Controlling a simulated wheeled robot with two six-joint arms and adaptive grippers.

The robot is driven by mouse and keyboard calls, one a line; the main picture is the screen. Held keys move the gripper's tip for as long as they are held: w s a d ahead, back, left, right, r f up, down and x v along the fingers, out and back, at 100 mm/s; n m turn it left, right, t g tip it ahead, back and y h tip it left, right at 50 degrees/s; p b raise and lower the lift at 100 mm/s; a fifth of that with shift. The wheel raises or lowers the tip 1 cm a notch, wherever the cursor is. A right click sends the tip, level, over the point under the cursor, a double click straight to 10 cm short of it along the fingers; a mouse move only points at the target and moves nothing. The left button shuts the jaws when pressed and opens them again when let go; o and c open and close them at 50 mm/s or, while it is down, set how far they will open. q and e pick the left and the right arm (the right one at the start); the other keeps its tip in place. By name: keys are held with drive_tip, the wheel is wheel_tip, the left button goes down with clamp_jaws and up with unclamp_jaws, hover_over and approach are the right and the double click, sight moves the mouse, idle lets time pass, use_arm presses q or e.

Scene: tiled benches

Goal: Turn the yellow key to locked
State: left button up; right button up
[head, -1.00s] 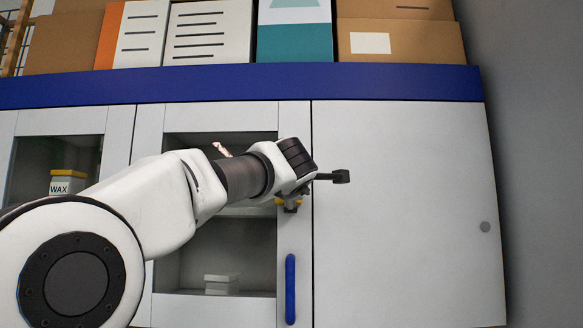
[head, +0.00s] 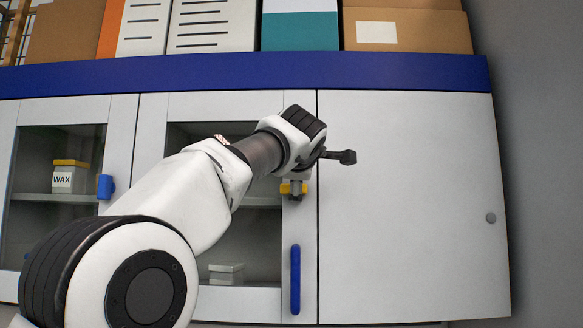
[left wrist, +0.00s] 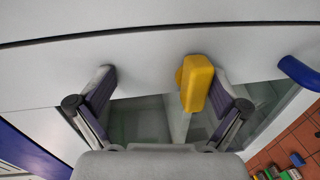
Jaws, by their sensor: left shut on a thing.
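The yellow key (head: 293,188) sits in a grey lock on the right frame of the glass door (head: 303,222), its bow lying about level. In the left wrist view the yellow key (left wrist: 197,84) is between my left gripper's two fingers (left wrist: 163,88). It is against the right finger, and a gap shows beside the left finger. My right gripper is not in view.
A blue bar handle (head: 295,279) is below the key. A blue knob (head: 105,187) is on the left door. Boxes and binders (head: 215,25) stand on top.

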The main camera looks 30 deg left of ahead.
use_arm(q)
drive_tip(key=shift+s+d+r+b, duration=0.25)
drive_tip(key=shift+s+d+b, duration=0.25)
drive_tip(key=shift+s+d, duration=0.4)
drive_tip(key=c, duration=0.4)
drive_tip(key=shift+s+d+f, duration=0.1)
drive_tip(key=shift+d, duration=0.55)
drive_tip(key=shift+c, duration=0.2)
drive_tip(key=s+d+f+n+t+b, duration=0.1)
drive_tip(key=s+f+n+b, duration=0.4)
drive_tip(key=n+b, duration=0.8)
drive_tip(key=shift+n+y, duration=0.3)
drive_tip(key=p+x, duration=0.3)
drive_tip(key=p, duration=0.2)
drive_tip(key=r+p+x, duration=0.1)
drive_tip(key=p+x, duration=0.2)
drive_tip(key=p, duration=0.2)
drive_tip(key=shift+w+a+r+p, duration=0.25)
drive_tip(key=shift+a+p, duration=0.1)
drive_tip(key=shift+a, duration=0.1)
